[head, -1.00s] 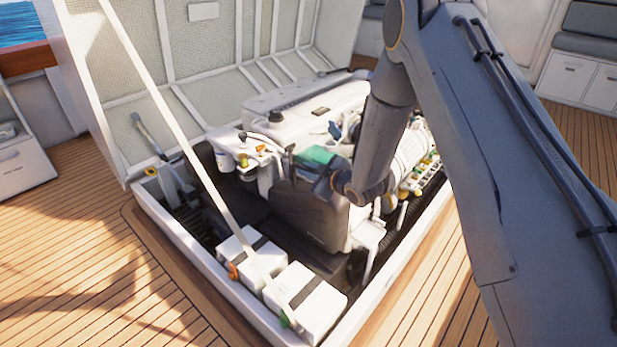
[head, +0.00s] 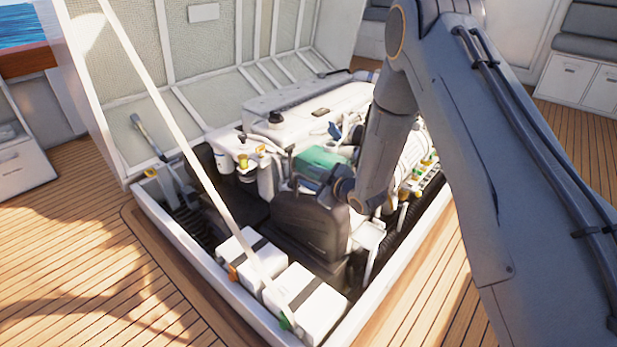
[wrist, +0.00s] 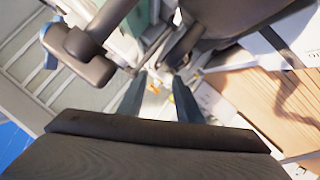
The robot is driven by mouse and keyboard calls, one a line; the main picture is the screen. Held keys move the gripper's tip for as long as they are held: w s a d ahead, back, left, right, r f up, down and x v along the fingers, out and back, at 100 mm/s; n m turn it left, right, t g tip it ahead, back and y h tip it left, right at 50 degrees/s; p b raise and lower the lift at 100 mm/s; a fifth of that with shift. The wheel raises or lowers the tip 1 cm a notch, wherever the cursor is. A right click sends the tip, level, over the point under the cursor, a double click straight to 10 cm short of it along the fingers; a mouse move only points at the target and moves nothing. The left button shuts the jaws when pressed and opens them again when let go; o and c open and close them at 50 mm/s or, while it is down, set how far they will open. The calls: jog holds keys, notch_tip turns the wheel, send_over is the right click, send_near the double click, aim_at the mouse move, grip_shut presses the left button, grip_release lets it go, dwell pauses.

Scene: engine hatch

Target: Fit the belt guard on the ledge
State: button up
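A black panel (head: 310,228), which looks like the belt guard, stands upright at the front of the engine in the head view. It hides most of my gripper there, and the end of my wrist is close to its upper right. In the wrist view my gripper (wrist: 160,88) has its two fingers apart, with bright engine parts showing between them and nothing held. A large dark curved part (wrist: 225,25) lies beyond the fingers at upper right; I cannot tell whether it is the guard. The ledge cannot be made out.
A teal box (head: 318,163) sits close behind my wrist on the white engine (head: 300,112). White battery boxes (head: 310,305) stand at the hatch's front corner. A slanted white strut (head: 178,135) crosses the left side. The raised hatch lid (head: 240,50) stands behind.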

jog(key=s+d+r+m+g+h+p, duration=0.1)
jog(key=s+d+r+m+g+h, duration=0.2)
jog(key=s+d+r, duration=0.4)
jog(key=s+d+r+m+g+h+p, duration=0.1)
jog(key=s+d+r+m+h, duration=0.3)
jog(key=s+r, duration=0.45)
jog(key=s+d+r+m+g, duration=0.1)
jog(key=s+r+m+g, duration=0.1)
jog(key=s, duration=1.2)
jog(key=s+d+r+m+g+h, duration=0.1)
jog(key=s+r+g, duration=0.3)
jog(key=s, duration=1.1)
notch_tip(320, 180, up, 3)
jog(key=shift+f+m+g, duration=0.1)
jog(key=shift+m+g, duration=0.3)
jog(key=shift+m, duration=0.3)
jog(key=d+r+m+p, duration=0.3)
jog(key=d+r+p, duration=0.6)
jog(key=p, duration=1)
notch_tip(320, 180, up, 2)
jog(key=shift+d+r+h, duration=0.1)
jog(key=shift+d+h, duration=0.3)
